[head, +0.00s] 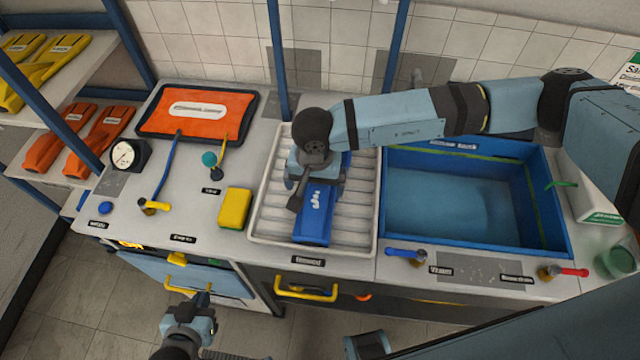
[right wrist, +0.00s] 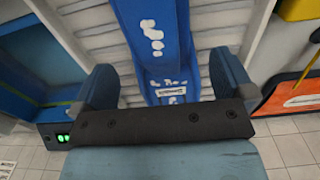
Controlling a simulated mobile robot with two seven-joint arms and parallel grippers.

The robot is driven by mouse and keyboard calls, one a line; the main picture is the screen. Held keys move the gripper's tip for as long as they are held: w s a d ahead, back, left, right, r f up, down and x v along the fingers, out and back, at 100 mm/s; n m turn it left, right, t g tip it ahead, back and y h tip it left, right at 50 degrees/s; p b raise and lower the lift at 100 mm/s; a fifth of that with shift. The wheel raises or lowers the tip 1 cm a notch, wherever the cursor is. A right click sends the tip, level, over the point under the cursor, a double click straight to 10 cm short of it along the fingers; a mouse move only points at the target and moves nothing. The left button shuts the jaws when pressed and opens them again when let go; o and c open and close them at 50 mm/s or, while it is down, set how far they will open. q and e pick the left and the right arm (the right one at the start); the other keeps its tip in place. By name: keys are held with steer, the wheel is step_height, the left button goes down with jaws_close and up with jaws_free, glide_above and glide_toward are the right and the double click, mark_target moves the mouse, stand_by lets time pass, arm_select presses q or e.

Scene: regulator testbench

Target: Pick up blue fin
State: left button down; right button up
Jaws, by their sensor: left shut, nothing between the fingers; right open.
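The blue fin (head: 313,222) lies lengthwise on the ribbed white drying tray (head: 258,222), between the sponge and the sink. My right gripper (head: 312,188) is over the fin and hides part of it from the head camera. In the right wrist view the fin (right wrist: 160,45) runs between the two spread fingers of the right gripper (right wrist: 165,90). The right gripper is open, with gaps visible on both sides of the fin. My left gripper (head: 198,302) is low in front of the bench, shut and empty, away from the fin.
A blue sink (head: 450,202) filled with water is right of the tray. A yellow sponge (head: 235,208), a gauge (head: 127,155) and an orange board (head: 197,110) are to the left. Shelves at far left hold yellow fins (head: 50,60) and orange fins (head: 100,140). Blue posts rise behind the tray.

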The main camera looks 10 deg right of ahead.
mark_target(318, 192)
steer(key=f, duration=0.1)
steer(key=f+p, duration=0.1)
steer(key=f, duration=0.1)
steer(key=shift+w+d+f, duration=0.1)
steer(key=shift+d+f, duration=0.2)
steer(key=shift+f, duration=0.65)
steer(key=c, duration=0.9)
steer(key=shift+c, duration=0.2)
steer(key=shift+w+r, duration=0.1)
